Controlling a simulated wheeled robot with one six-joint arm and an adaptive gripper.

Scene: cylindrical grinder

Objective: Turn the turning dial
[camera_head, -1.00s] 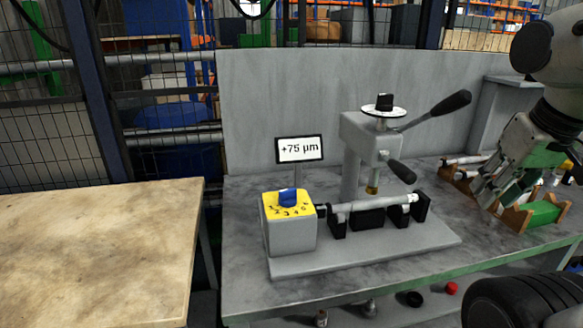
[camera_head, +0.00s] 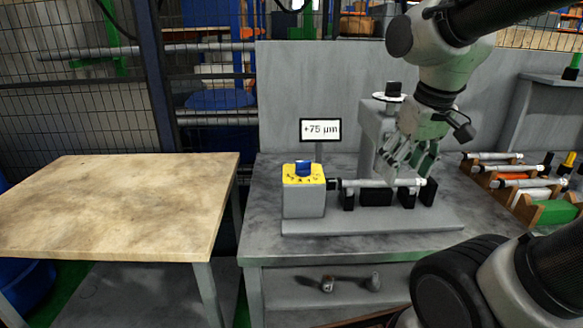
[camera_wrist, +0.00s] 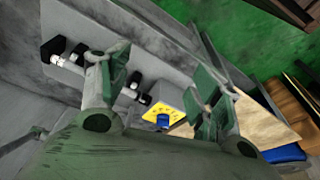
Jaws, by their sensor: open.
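The turning dial (camera_head: 303,168) is a blue knob on a yellow numbered plate (camera_head: 290,180), on top of a grey box (camera_head: 304,204) at the left end of the grinder. It also shows in the wrist view as a blue knob (camera_wrist: 163,120) between my fingers, farther off. My gripper (camera_head: 408,168) is open and empty, to the right of the dial, above the right part of the shaft (camera_head: 372,183). In the wrist view my gripper (camera_wrist: 160,88) has its fingers spread wide. A display (camera_head: 320,129) behind the dial reads +75 µm. My gripper hides part of the grinder's column.
A wooden table (camera_head: 110,200) stands to the left, with a gap before the grey workbench (camera_head: 262,235). Racks with shafts and coloured bins (camera_head: 515,190) stand at the right. A grey panel (camera_head: 290,90) rises behind the bench.

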